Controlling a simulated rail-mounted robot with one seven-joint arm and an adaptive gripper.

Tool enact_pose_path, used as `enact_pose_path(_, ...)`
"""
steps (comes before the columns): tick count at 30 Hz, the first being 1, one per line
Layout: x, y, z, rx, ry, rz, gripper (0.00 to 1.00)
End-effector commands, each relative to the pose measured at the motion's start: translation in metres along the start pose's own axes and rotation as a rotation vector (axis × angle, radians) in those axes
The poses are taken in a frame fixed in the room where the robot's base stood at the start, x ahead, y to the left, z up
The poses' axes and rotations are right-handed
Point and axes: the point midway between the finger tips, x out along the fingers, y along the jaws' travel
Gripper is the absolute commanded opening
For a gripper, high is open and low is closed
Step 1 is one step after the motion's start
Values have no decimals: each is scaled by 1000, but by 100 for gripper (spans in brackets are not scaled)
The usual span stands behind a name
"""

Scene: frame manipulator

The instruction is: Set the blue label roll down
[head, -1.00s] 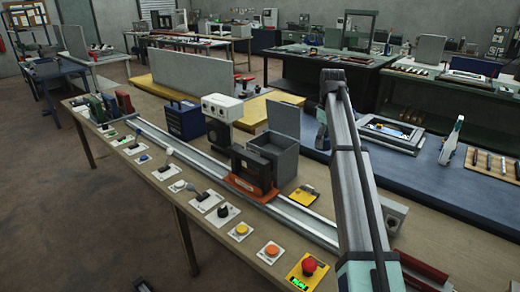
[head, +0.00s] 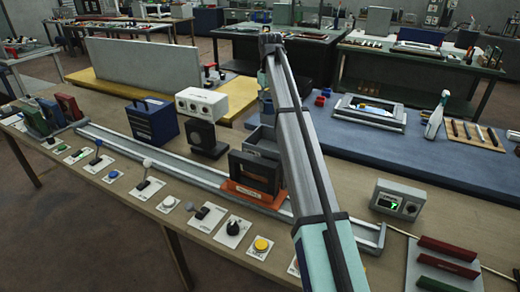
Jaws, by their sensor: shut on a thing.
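My arm runs up the middle of the head view and bends at the top. My gripper is hidden behind the arm links, so I see neither its fingers nor what is in them. A small blue shape (head: 268,105) shows just left of the arm, beyond the grey open box; I cannot tell if it is the blue label roll.
A rail (head: 150,157) runs along the bench, with an orange-based dark fixture (head: 254,175) on it. A blue case (head: 151,124) and a white-topped device (head: 202,108) stand behind. Switches line the front edge. A grey meter (head: 397,200) stands right. Much of the blue mat is bare.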

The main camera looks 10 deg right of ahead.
Motion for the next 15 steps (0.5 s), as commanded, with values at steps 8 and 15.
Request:
enact_pose_path(8, 5, 0, 1, 124, -4, -1, 24)
enact_pose_path(15, 47, -2, 4, 135, -7, -2, 24)
